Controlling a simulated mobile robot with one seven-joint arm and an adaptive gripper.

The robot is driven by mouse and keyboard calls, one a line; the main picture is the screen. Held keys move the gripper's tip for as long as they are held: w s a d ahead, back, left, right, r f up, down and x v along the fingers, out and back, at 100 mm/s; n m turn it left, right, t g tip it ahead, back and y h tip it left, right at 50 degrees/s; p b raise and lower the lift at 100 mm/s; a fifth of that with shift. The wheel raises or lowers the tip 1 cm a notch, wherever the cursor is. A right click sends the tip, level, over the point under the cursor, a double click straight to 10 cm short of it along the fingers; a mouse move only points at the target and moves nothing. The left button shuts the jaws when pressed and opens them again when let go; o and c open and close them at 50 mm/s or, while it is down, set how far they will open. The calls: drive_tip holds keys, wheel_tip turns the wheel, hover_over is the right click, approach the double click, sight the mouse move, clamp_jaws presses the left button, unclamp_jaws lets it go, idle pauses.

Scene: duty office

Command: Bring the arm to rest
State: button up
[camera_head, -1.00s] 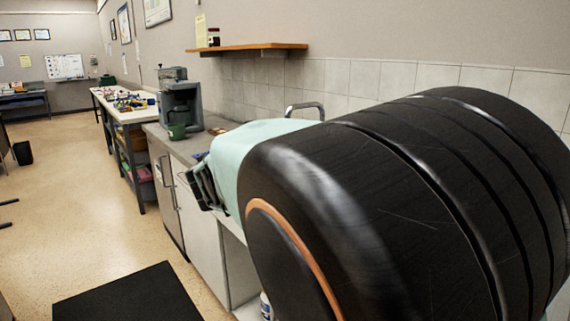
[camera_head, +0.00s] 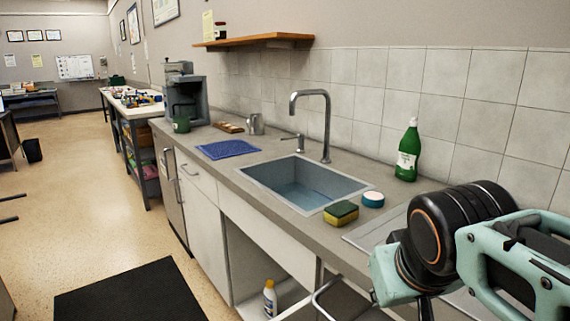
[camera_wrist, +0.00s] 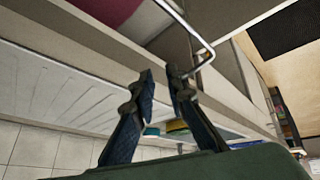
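My gripper (camera_wrist: 160,72) shows in the wrist view with its two dark fingers apart and nothing between them. The fingertips lie across the view of the counter's front edge and a bent metal bar (camera_wrist: 205,55). I cannot tell whether they touch either. In the head view my arm is folded at the lower right, in front of the counter (camera_head: 225,170). My gripper cannot be made out clearly there.
The counter holds a sink (camera_head: 300,185), faucet (camera_head: 326,125), green bottle (camera_head: 408,152), sponge (camera_head: 341,213), round blue-and-white container (camera_head: 373,199), blue cloth (camera_head: 228,149) and coffee machine (camera_head: 184,95). Floor at left is open, with a black mat (camera_head: 130,293).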

drive_tip(key=s+a+f+m+b, duration=0.1)
drive_tip(key=s+a+f, duration=0.2)
drive_tip(key=s+f, duration=0.15)
wheel_tip(320, 180, up, 30)
drive_tip(key=g+y+p, duration=0.1)
drive_tip(key=p, duration=2.9)
drive_tip(key=shift+s, duration=0.4)
drive_tip(key=shift+a+f, duration=0.1)
drive_tip(key=shift+f, duration=0.05)
